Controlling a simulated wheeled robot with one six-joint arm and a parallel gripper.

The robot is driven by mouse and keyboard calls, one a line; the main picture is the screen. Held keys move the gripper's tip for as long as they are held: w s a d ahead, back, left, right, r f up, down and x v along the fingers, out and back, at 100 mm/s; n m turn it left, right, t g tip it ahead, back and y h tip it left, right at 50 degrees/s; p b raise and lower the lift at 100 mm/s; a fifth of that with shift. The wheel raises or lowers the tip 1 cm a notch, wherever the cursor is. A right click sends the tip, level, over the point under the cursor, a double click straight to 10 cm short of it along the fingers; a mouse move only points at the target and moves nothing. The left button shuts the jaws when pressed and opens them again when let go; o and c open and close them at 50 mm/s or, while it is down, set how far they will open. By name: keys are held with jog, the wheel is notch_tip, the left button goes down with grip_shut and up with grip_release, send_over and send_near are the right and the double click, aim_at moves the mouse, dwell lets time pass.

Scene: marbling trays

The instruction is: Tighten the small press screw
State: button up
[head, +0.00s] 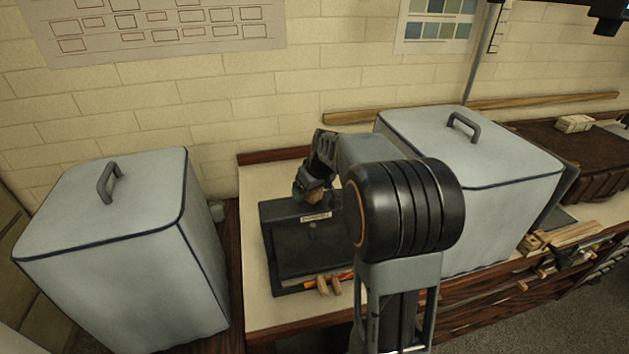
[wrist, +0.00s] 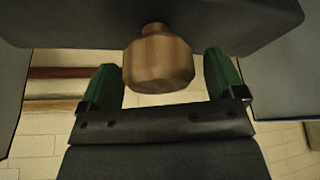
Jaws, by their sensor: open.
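The small press (head: 288,244) is a dark flat unit with a pale label, standing on the cream worktop. Its screw has a brown wooden knob (wrist: 158,62), which hangs below a dark plate in the wrist view. In the head view the knob (head: 315,197) shows partly, beside my gripper. My gripper (wrist: 163,88) is open, with one green finger on each side of the knob. A gap shows between the knob and each finger in the wrist view. My arm hides the right part of the press in the head view.
A large pale lidded bin (head: 120,255) stands at the left, and another (head: 470,170) stands close at the right of my arm. Orange and wooden tools (head: 328,284) lie at the press's front edge. Some cream worktop (head: 256,307) is clear at the front left.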

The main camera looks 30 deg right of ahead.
jog(key=a+v, duration=0.1)
jog(key=v, duration=1.2)
jog(key=shift+s+d+r+b, duration=0.15)
jog(key=shift+d+r+b, duration=0.2)
jog(key=shift+d, duration=0.15)
dwell(1.6)
jog(key=w+a+f+n+g+p, duration=0.1)
jog(key=w+a+n+g+p, duration=0.1)
jog(key=w, duration=0.4)
jog(key=f, duration=0.4)
jog(key=f+n+g, duration=0.1)
jog(key=f, duration=0.3)
jog(key=s+d+f+g, duration=0.1)
jog(key=f, duration=0.3)
jog(key=shift+s+n+h, duration=0.1)
jog(key=shift+n+h, duration=0.2)
jog(key=shift+h, duration=0.1)
jog(key=shift+d, duration=0.1)
jog(key=c, duration=0.9)
jog(key=shift+c, duration=0.2)
